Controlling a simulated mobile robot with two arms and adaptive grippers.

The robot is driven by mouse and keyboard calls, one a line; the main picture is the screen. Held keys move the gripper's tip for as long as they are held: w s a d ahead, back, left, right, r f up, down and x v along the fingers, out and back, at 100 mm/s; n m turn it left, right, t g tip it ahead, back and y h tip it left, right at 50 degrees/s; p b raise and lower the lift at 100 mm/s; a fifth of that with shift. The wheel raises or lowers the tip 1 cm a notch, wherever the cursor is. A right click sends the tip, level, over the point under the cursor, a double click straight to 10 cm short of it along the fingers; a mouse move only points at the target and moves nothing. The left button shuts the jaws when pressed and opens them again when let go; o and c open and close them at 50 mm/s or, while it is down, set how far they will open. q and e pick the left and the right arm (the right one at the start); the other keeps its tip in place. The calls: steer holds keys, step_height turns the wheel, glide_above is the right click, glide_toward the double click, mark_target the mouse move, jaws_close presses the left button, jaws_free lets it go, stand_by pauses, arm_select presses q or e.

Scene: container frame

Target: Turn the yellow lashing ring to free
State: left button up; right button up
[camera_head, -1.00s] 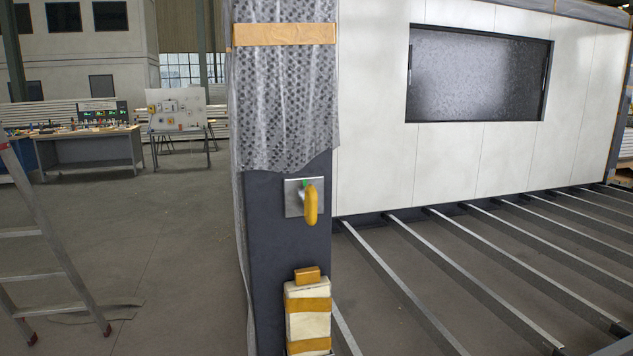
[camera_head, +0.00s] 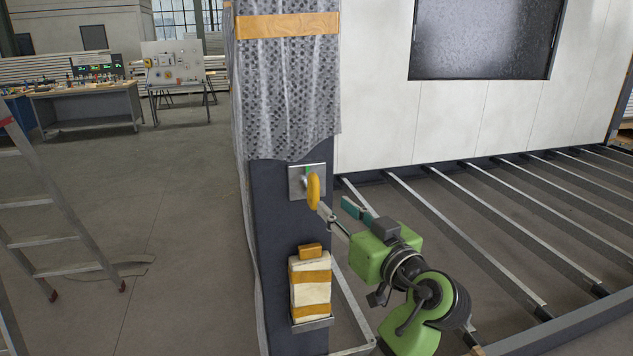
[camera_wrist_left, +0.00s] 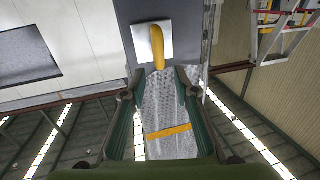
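The yellow lashing ring (camera_head: 313,190) hangs nearly upright on a square metal plate (camera_head: 295,182) on the dark post. A small green mark shows on the plate beside the ring's top. The ring also shows in the left wrist view (camera_wrist_left: 157,46), end toward my fingers. My left gripper (camera_head: 338,209) is open and empty, just below and right of the ring in the head view. In the wrist view its two fingers (camera_wrist_left: 156,84) are spread, with the ring's end between and slightly beyond their tips. I cannot tell whether a finger touches it. My right gripper is not in view.
A taped white bundle (camera_head: 311,285) sits on the post below the plate. Wrapped sheeting (camera_head: 287,100) covers the post above. Metal floor beams (camera_head: 450,225) run at the right.

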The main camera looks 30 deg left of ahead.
mark_target(318, 192)
arm_select(q)
steer(key=p+x, duration=0.3)
steer(key=x, duration=0.5)
steer(key=shift+a+r+p, duration=0.1)
steer(key=shift+a+p, duration=0.05)
steer(key=shift+p, duration=0.25)
steer(key=shift+w+a, duration=0.4)
steer(key=shift+a, duration=0.15)
steer(key=shift+s+d, duration=0.1)
jaws_close()
